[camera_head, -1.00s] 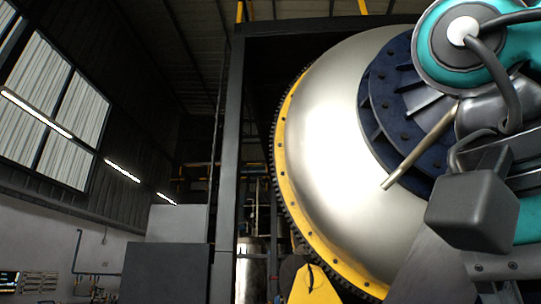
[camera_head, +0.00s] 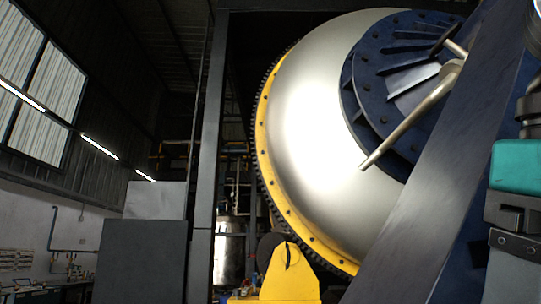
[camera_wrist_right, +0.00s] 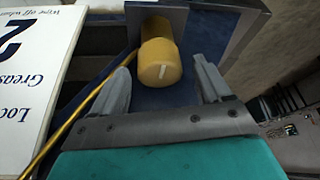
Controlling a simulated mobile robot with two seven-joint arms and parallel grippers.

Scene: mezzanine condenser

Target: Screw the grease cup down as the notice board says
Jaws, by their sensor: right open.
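The grease cup (camera_wrist_right: 160,63) is a yellow cylinder with a short white mark on its end face, seen in the right wrist view. It sits at a dark blue metal part. My right gripper (camera_wrist_right: 162,66) is open, one finger on each side of the cup in the picture, with gaps showing on both sides. I cannot tell how far the fingertips reach along the cup. The notice board (camera_wrist_right: 38,75) is a white panel at the left of that view, its text upside down and cut off; "2", "Grease" and "Loc" show. My left gripper is not in view.
A yellow cable or tube (camera_wrist_right: 68,125) runs from near the cup past the board's edge. A grey plate (camera_wrist_right: 245,30) stands right of the cup.

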